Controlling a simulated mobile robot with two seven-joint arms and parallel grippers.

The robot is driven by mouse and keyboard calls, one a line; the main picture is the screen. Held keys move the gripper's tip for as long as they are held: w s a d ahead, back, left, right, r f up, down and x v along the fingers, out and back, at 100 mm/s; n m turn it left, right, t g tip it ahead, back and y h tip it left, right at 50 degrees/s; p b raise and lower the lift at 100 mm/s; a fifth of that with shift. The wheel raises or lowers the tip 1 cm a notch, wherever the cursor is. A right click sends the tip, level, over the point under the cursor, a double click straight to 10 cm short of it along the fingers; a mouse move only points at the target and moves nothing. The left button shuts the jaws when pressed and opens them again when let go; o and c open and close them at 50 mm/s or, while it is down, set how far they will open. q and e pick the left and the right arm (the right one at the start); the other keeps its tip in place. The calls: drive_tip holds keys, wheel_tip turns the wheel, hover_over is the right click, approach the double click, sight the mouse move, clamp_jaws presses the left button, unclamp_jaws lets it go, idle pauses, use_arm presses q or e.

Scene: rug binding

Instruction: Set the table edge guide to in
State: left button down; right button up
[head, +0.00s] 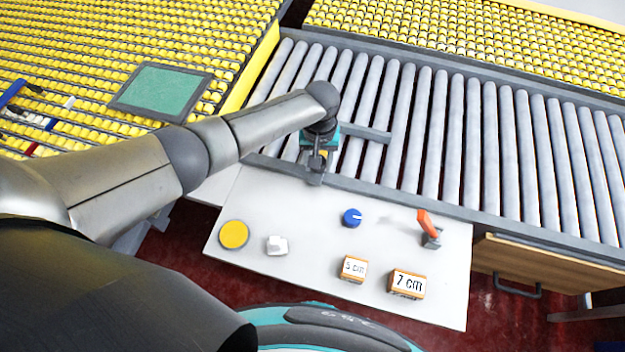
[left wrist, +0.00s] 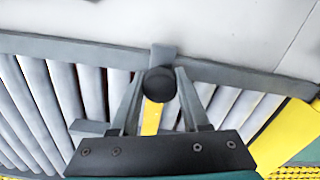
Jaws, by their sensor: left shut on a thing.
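The table edge guide shows in the head view as a grey bar (head: 368,134) lying across the rollers. In the left wrist view a grey block (left wrist: 164,50) sits on the table's front rail, with a round black knob (left wrist: 159,84) and a yellow strip (left wrist: 151,118) beside it. My left gripper (head: 317,163) is at the front rail of the roller table; in the left wrist view its two fingers lie on either side of the black knob and it is shut on it. The gripper hides part of the guide in the head view. My right gripper is in neither view.
A white panel in front of the rollers (head: 450,180) carries a yellow button (head: 234,234), white switch (head: 277,245), blue knob (head: 352,218), orange lever (head: 427,224) and blocks marked 5 cm (head: 353,269) and 7 cm (head: 407,283). A green pad (head: 160,91) lies on yellow rollers.

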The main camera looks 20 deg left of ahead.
use_arm(q)
drive_tip(key=shift+w+b, duration=0.4)
drive_tip(key=shift+w, duration=0.6)
drive_tip(key=shift+c, duration=1.9)
unclamp_jaws()
wheel_tip(320, 180, up, 15)
drive_tip(key=p, duration=0.3)
drive_tip(key=shift+r+p, duration=0.15)
drive_tip(key=shift+p, duration=0.15)
drive_tip(key=shift+s, duration=0.15)
